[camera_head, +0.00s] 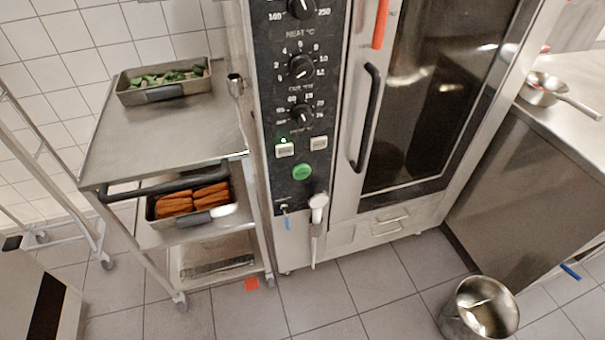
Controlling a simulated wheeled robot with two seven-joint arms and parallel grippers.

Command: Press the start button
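A tall steel oven has a black control panel (297,120) with dials on its left side. A round green button (302,172) sits low on the panel, and I take it to be the start button. Two small pale rectangular switches, a left one (285,150) and a right one (318,143), sit just above it. A small green light shows above the left switch. The oven door (430,90) has dark glass and a black handle (365,118), and it looks closed. Neither of my grippers is in view.
A steel trolley (165,140) stands left of the oven with a tray of green food (165,97) on top and a tray of orange food (192,222) below. A metal pot (478,308) stands on the floor at right.

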